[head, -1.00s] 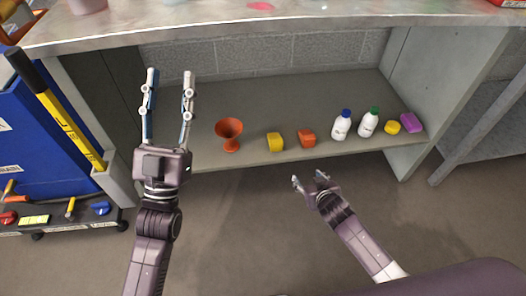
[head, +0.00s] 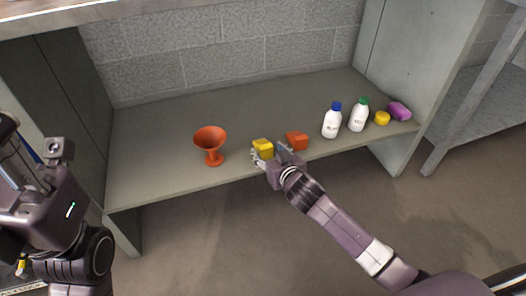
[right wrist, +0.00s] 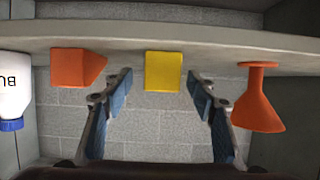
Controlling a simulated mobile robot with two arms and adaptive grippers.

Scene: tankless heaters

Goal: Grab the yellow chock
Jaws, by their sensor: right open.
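The yellow chock (head: 262,148) sits near the front edge of the shelf, between an orange funnel and an orange chock. It also shows in the right wrist view (right wrist: 163,71), centred ahead between the fingers. My right gripper (head: 271,154) is open at the shelf's front edge, just in front of the yellow chock. In the right wrist view its two fingers (right wrist: 163,105) are spread to either side with nothing between them. My left gripper is at the left side of the head view, where my left arm shows; its fingers are mostly hidden or cut off.
The orange funnel (head: 210,143) stands left of the chock, the orange chock (head: 297,140) right of it. Farther right are a blue-capped bottle (head: 331,121), a green-capped bottle (head: 358,115), a yellow round item (head: 382,118) and a purple block (head: 399,111). The shelf (head: 155,125) behind is clear.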

